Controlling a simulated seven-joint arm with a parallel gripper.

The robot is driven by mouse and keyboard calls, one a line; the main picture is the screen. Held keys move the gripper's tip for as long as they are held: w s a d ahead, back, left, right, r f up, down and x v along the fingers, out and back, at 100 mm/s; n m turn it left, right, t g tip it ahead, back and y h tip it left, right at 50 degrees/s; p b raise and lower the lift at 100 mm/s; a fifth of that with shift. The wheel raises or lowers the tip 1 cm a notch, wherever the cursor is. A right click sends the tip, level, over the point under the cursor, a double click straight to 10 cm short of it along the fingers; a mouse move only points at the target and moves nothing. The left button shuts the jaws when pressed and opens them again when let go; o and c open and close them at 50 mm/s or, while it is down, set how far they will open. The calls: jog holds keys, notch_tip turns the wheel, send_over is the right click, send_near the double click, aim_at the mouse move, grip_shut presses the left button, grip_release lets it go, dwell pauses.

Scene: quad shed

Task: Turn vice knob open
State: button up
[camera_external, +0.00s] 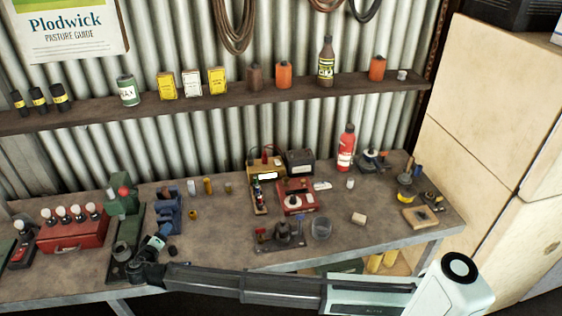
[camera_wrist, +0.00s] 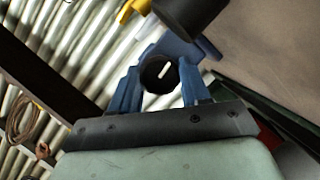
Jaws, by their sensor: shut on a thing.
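The blue vice (camera_external: 168,210) stands on the workbench, left of centre in the external view. In the wrist view, part of its blue body (camera_wrist: 182,48) shows behind the knob. The vice knob (camera_wrist: 158,73) is round and black with a white line that is tilted in the picture. My gripper (camera_wrist: 158,84) has its two blue fingers on either side of the knob and is shut on it. In the external view my gripper (camera_external: 164,231) is at the near side of the vice, and the knob is hard to make out there.
A green machine (camera_external: 122,200) stands close on the left, with a red case (camera_external: 75,236) carrying several white bulbs farther left. Small brass and yellow pieces (camera_external: 207,186) stand right of the vice. A red box (camera_external: 297,196) is at mid-bench. A shelf (camera_external: 200,102) runs along the wall.

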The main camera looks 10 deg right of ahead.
jog(key=shift+n+t+h, duration=0.4)
jog(key=shift+n+h, duration=0.2)
jog(key=shift+n, duration=0.5)
jog(key=o, duration=1.1)
jog(key=shift+c, duration=0.2)
jog(key=shift+s+a, duration=0.1)
jog(key=v, duration=1.3)
jog(key=shift+s+a, duration=0.1)
jog(key=shift+s, duration=0.2)
jog(key=shift+s, duration=0.1)
